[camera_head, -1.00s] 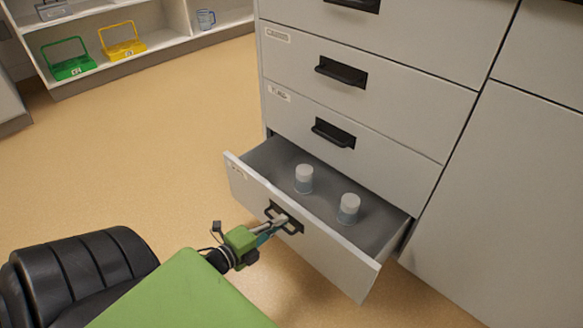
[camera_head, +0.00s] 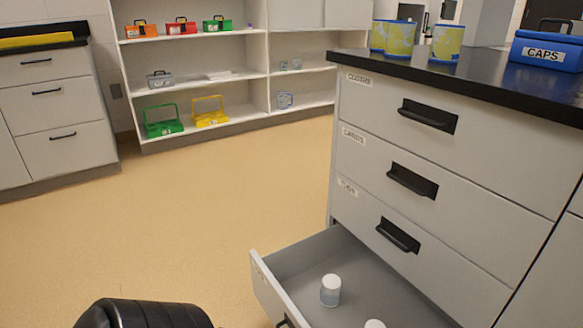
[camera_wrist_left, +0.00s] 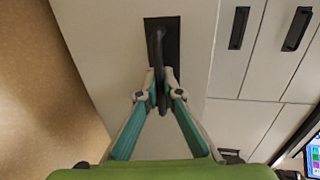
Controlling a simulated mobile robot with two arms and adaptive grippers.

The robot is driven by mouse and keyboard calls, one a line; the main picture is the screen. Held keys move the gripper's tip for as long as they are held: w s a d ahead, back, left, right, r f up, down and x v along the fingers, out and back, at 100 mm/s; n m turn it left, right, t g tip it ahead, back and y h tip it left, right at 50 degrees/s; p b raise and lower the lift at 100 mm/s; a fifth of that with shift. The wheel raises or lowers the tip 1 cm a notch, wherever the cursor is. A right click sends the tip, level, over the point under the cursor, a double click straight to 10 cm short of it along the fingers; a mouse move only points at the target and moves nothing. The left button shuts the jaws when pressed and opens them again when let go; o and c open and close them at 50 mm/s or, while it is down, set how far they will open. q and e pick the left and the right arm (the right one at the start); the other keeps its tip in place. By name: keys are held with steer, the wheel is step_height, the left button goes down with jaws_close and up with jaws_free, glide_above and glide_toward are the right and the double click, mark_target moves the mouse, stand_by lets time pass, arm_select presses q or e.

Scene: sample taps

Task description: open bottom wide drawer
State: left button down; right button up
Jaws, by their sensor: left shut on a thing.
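The bottom wide drawer (camera_head: 264,287) stands pulled out from the grey cabinet in the head view. Two small white-capped jars stand in it: one jar (camera_head: 330,290) is in full view, the other jar (camera_head: 375,324) is cut by the lower edge. In the left wrist view my left gripper (camera_wrist_left: 159,88) is shut on the black drawer handle (camera_wrist_left: 158,45), on the pale drawer front (camera_wrist_left: 110,40). In the head view only the top of the handle (camera_head: 285,322) shows, and the left gripper is out of frame. My right gripper is not in view.
Three shut drawers are above, the lowest of them (camera_head: 430,245) right over the open one. Shelves with toolboxes stand behind. The floor (camera_head: 200,220) to the left is clear.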

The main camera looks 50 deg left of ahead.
arm_select(q)
steer(key=c, duration=2.5)
jaws_free()
steer(key=shift+s, duration=0.1)
steer(key=v, duration=1.2)
